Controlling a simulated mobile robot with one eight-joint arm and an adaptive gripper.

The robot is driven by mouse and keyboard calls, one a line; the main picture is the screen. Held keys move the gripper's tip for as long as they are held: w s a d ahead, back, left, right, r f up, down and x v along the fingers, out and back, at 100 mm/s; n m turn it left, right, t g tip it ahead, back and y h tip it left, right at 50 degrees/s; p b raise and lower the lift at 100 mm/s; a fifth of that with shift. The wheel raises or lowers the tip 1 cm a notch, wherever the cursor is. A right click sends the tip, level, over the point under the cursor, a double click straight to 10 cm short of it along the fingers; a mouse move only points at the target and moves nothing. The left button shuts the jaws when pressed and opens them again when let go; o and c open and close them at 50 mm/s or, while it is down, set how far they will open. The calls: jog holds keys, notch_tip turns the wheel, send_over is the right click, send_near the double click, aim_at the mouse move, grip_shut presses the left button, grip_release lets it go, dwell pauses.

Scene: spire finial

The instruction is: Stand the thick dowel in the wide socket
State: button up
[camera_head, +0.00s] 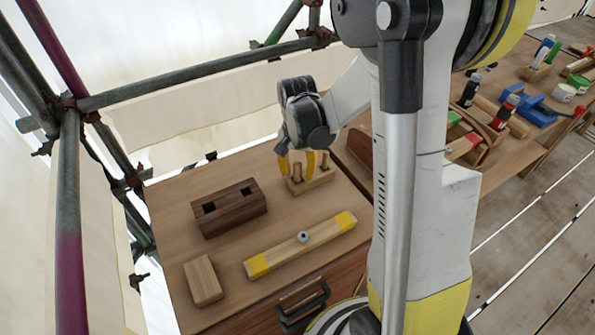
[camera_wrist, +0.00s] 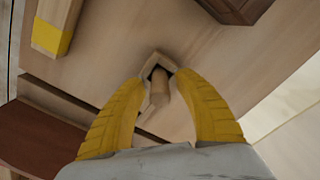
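A dark wooden block (camera_head: 236,221) with two square sockets in its top stands at the back left of the bench; both sockets look empty. Its corner shows in the wrist view (camera_wrist: 240,14). A pale holder (camera_head: 316,183) carries two upright dowels: a left one (camera_head: 297,173) and a right one (camera_head: 324,160). My gripper (camera_head: 298,163) is over the holder's left end, fingers pointing down. In the wrist view, my gripper (camera_wrist: 160,76) is open with a dowel (camera_wrist: 157,92) between its yellow fingers, gaps on both sides. I cannot tell which dowel is thicker.
A long pale beam (camera_head: 285,253) with yellow ends and a metal knob lies in front. A small pale block (camera_head: 203,281) lies at front left. Scaffold tubes (camera_head: 190,76) run behind the bench. A cluttered second bench stands at right.

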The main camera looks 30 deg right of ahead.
jog(key=shift+r, duration=0.1)
notch_tip(320, 180, up, 12)
jog(key=p, duration=0.4)
jog(key=shift+s+a+r+p, duration=0.1)
jog(key=shift+s+r+p, duration=0.05)
jog(key=shift+p, duration=0.25)
jog(key=s+a+r+n+t, duration=0.7)
jog(key=s+a+r+n, duration=0.2)
jog(key=s, duration=0.3)
jog(key=shift+s+a, duration=0.35)
